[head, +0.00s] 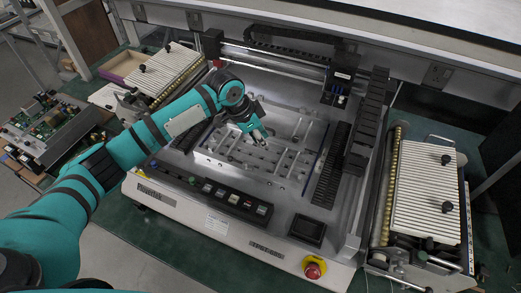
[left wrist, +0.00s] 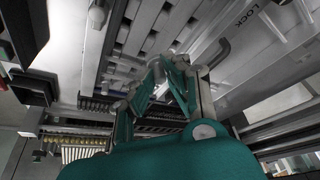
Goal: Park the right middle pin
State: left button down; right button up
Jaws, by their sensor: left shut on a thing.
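My left gripper (head: 259,137) is over the left-centre part of the metal fixture plate (head: 282,178) inside the machine, pointing down. The plate carries several pale bars and small pins. In the left wrist view my left gripper (left wrist: 165,68) has its fingers close together, shut on a small pin. The fingers mostly hide the pin, and I cannot make out its full shape or whether it touches the plate. My right gripper is in neither view.
Black cable chains (head: 331,165) and a gantry head (head: 340,84) stand right of and behind the plate. A button panel (head: 222,194) and red stop button (head: 313,269) are at the front. Ribbed trays flank the machine on the left (head: 164,68) and right (head: 424,190).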

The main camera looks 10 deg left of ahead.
pick_arm(q)
notch_tip(320, 180, up, 3)
jog(key=shift+d+f, duration=0.1)
jog(key=shift+d, duration=0.05)
jog(key=shift+d+r+p, duration=0.4)
jog(key=shift+d+r, duration=0.15)
jog(key=shift+d, duration=0.05)
jog(key=s+d+p, duration=0.3)
jog(key=d+p, duration=0.4)
jog(key=d, duration=0.5)
jog(key=f+b, duration=0.3)
jog(key=f, duration=0.1)
jog(key=f+b, duration=0.3)
jog(key=b, duration=0.1)
jog(key=shift+w+a+f, duration=0.1)
jog(key=shift+w+f, duration=0.1)
jog(key=shift+f, duration=0.85)
jog(key=shift+p, duration=0.8)
